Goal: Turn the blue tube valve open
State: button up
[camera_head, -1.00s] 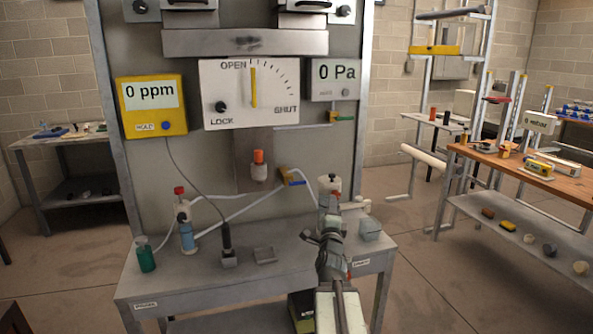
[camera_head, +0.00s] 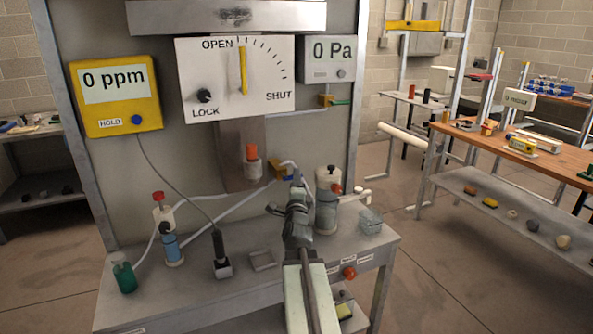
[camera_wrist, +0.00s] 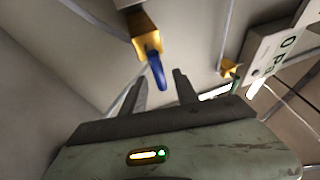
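The blue tube valve has a brass body (camera_head: 280,173) on the panel, below the dial board and right of the orange-capped fitting. My gripper partly covers it in the head view. In the wrist view its brass body (camera_wrist: 146,38) is at top centre, and its blue handle (camera_wrist: 157,73) hangs down, curved. My gripper (camera_wrist: 160,82) is open, with one dark finger on each side of the handle's lower end in the picture. I cannot tell whether either finger touches it. In the head view my gripper (camera_head: 297,188) points at the valve from below.
A green-handled valve (camera_head: 327,101) is higher on the right. A pale tube runs by the blue valve. The dial's yellow pointer (camera_head: 243,70) stands near vertical.

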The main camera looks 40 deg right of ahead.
jog(key=x, duration=0.5)
jog(key=shift+w+d+r+p, duration=0.1)
jog(key=shift+w+d+p, duration=0.1)
jog(key=shift+p, duration=0.2)
jog(key=shift+s, duration=0.1)
grip_shut()
